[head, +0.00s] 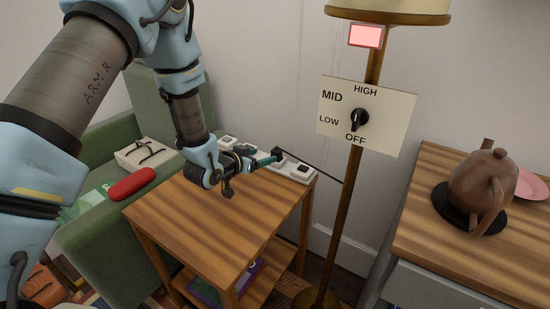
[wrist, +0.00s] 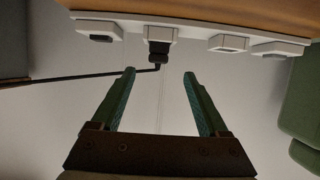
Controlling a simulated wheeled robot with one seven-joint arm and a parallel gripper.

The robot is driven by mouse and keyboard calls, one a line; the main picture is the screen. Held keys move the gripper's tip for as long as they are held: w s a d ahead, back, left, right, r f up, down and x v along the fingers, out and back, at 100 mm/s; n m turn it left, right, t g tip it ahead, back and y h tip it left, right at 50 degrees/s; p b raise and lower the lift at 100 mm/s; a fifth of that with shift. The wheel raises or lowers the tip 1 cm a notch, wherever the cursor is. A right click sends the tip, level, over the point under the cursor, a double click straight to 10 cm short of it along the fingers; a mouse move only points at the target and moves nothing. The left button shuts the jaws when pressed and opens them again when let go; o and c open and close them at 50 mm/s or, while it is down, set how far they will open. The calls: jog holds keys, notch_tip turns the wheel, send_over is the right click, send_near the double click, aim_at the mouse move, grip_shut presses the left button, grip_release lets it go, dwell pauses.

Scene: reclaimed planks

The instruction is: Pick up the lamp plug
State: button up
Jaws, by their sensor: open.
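The black lamp plug (wrist: 158,50) sits in a socket of the white power strip (wrist: 180,35) in the wrist view. Its dark cord (wrist: 85,76) bends from the plug to the left. In the head view the plug (head: 277,153) is at the back edge of the small wooden table, at the strip (head: 301,171). My gripper (wrist: 160,74) is open and empty. Its two green fingers lie either side of the plug's line, with the plug just beyond the tips. In the head view my gripper (head: 272,159) is close to the plug; contact there is unclear.
A green armchair (head: 95,235) with a red cylinder (head: 132,184) stands left. The lamp pole (head: 350,200) carries a dial panel (head: 366,115) to the right. A brown teapot (head: 482,180) sits on the right cabinet.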

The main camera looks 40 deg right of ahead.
aim_at(274, 154)
jog(key=x, duration=0.4)
jog(key=p+x, duration=0.1)
jog(key=x, duration=0.3)
jog(key=shift+s+f, duration=0.2)
jog(key=shift+f, duration=0.05)
grip_shut()
dwell(0.4)
